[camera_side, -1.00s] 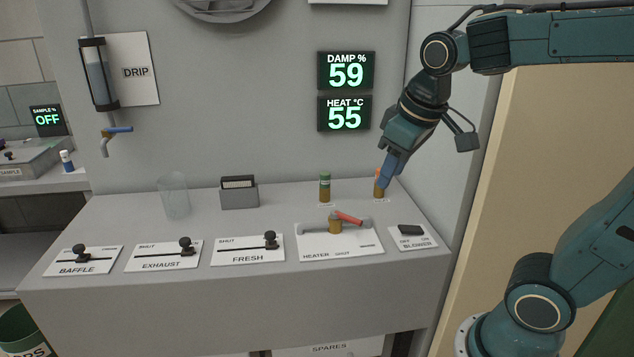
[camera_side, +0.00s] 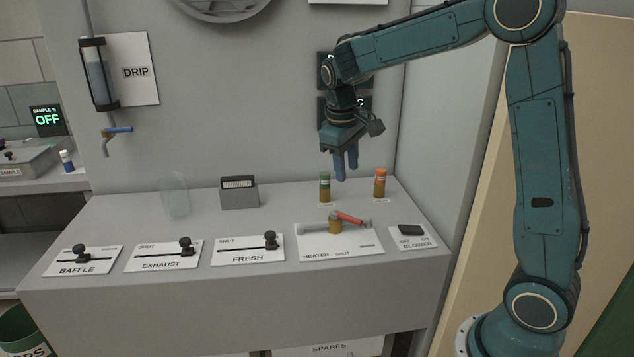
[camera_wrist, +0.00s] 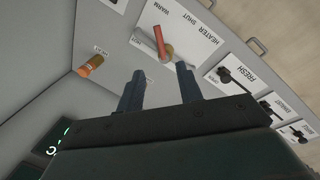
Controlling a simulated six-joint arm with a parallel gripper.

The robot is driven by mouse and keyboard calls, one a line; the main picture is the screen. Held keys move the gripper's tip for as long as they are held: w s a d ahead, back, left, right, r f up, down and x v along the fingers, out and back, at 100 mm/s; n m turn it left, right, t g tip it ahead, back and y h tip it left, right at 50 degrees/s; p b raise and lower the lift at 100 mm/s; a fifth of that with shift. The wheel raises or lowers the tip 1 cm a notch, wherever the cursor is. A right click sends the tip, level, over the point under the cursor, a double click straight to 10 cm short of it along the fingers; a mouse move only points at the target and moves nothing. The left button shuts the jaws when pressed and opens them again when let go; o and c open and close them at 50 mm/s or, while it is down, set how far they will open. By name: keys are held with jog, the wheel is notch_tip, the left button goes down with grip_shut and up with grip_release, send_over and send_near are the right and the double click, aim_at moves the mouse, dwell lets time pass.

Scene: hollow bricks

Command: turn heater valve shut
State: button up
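The heater valve (camera_side: 335,226) has a brass body and a red handle (camera_side: 349,218) on a white plate marked HEATER. In the side view the handle lies across, pointing right of the body. In the wrist view the red handle (camera_wrist: 160,42) points up from the brass body, towards the WARM label. My gripper (camera_side: 345,175) hangs fingers-down above the back of the bench, above and behind the valve and apart from it. In the wrist view my gripper (camera_wrist: 158,82) has its two blue fingers apart, with nothing held, and the valve shows just beyond the fingertips.
A green-capped vial (camera_side: 325,188) stands behind the valve, near and below my gripper. An orange-capped vial (camera_side: 380,183) stands to its right. The blower switch (camera_side: 410,230) is right of the valve; the fresh slider (camera_side: 270,240) is left. My arm covers the wall displays.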

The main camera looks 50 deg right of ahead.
aim_at(350, 217)
jog(key=shift+f, duration=0.2)
jog(key=d+f, duration=0.1)
jog(key=f, duration=0.8)
jog(key=d+f, duration=0.1)
jog(key=f, duration=0.3)
jog(key=shift+d+f, duration=0.15)
jog(key=shift+d, duration=0.2)
grip_shut()
